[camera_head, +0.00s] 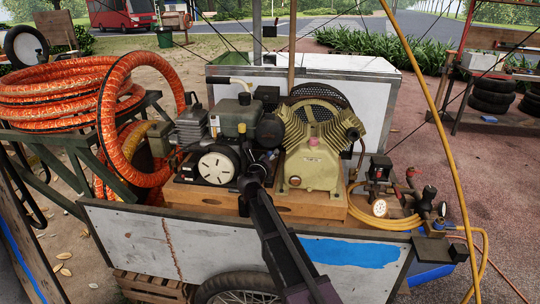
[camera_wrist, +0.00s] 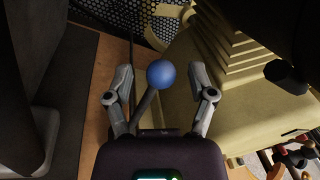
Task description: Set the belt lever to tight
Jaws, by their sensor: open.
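The belt lever shows in the wrist view as a blue ball knob (camera_wrist: 160,74) on a dark rod (camera_wrist: 145,107). My gripper (camera_wrist: 160,80) is open, with one finger on each side of the knob and a gap visible on both sides. The fingers do not appear to touch the knob. In the head view my gripper (camera_head: 264,160) is at the middle of the compressor cart, between the engine (camera_head: 232,117) and the tan compressor pump (camera_head: 313,150). My arm and gripper hide most of the lever there. The lever's tight mark cannot be made out.
The black mesh belt guard (camera_wrist: 103,25) is just beyond the knob, with the pump's ribbed body close on the right. A wooden base (camera_head: 320,205) lies beneath. Gauges and valves (camera_head: 380,190) stand at the cart's right end, and an orange hose coil (camera_head: 60,90) at the left.

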